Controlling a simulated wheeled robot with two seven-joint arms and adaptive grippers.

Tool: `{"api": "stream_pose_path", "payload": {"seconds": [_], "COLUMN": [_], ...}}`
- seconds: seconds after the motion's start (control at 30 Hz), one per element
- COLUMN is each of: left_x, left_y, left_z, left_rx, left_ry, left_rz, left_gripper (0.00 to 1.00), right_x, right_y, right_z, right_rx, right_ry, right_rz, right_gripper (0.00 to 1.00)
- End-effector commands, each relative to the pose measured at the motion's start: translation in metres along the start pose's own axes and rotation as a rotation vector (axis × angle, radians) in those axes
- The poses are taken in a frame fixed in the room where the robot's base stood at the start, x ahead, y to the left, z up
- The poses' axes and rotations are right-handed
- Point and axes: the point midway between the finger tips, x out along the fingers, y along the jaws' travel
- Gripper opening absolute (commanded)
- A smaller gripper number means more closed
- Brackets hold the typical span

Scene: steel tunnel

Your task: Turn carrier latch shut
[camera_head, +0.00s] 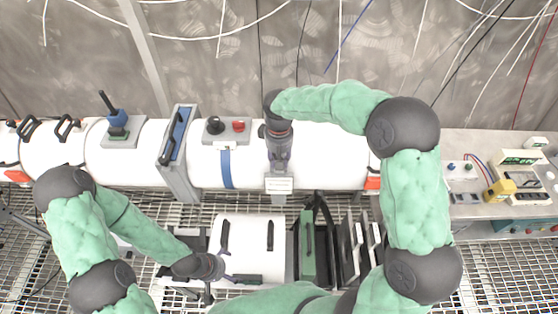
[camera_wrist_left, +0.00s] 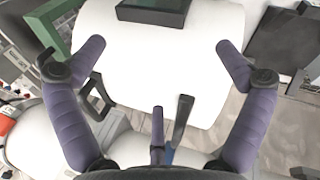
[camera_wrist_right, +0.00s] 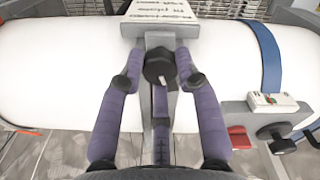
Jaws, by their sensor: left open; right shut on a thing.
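A grey latch bracket with a dark knob (camera_wrist_right: 160,66) sits on the white beam tube (camera_wrist_right: 60,75), below a printed label plate (camera_wrist_right: 160,10). My right gripper (camera_wrist_right: 160,82) has its fingers shut on the dark knob from both sides. In the head view my right gripper (camera_head: 279,160) reaches down over the tube, just above the label plate (camera_head: 279,185), and hides most of the latch. My left gripper (camera_head: 208,286) is low at the left of a white cylinder (camera_head: 260,235). In the left wrist view my left gripper (camera_wrist_left: 163,70) is open and empty over the white cylinder (camera_wrist_left: 150,60).
A blue-and-grey gate (camera_head: 181,150) stands across the tube, left of a box with black and red knobs (camera_head: 226,130). A green panel (camera_head: 308,250) and white plates stand right of the cylinder. A bench at right holds a yellow device (camera_head: 500,190). Cables hang behind.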

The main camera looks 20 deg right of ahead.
Motion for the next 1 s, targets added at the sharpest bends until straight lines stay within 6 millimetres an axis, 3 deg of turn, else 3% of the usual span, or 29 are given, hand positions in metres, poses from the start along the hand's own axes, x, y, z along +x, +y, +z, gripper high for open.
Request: {"api": "stream_pose_path", "payload": {"seconds": [0.43,1.0], "left_x": [0.013,0.015], "left_y": [-0.005,-0.005], "left_z": [-0.001,-0.001], "left_rx": [0.0,0.0], "left_ry": [0.0,0.0], "left_rz": [0.0,0.0], "left_gripper": [1.0,1.0], "right_x": [0.001,0.0], "right_y": [0.0,0.0], "right_z": [0.0,0.0], "right_rx": [0.272,0.33], "right_ry": [0.0,0.0], "right_rz": [-0.001,0.0], "right_gripper": [0.01,0.01]}}
